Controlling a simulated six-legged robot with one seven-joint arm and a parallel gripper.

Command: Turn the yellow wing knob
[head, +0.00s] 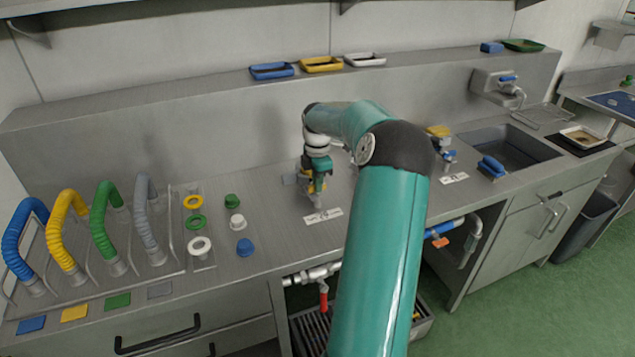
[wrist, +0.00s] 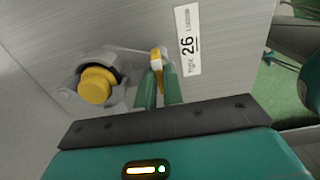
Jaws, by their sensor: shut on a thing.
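The yellow wing knob (wrist: 158,57) shows in the wrist view as a narrow upright yellow piece between the green fingertips. My gripper (wrist: 159,82) is shut on it, with one finger on each side. The knob sits at the end of a grey fitting (wrist: 122,52) on the steel counter. A round yellow cap (wrist: 96,86) on the same fitting stands to the left, apart from the fingers. In the head view my gripper (head: 318,186) is over the fitting at mid-counter, and the fingers and arm hide most of the knob.
A label marked 26 (head: 323,216) lies in front of the fitting. A similar fitting with a blue handle (head: 449,156) stands to the right, near the sink (head: 508,145). Coloured rings, caps and hoses (head: 110,210) are on the left. Trays (head: 321,64) line the back ledge.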

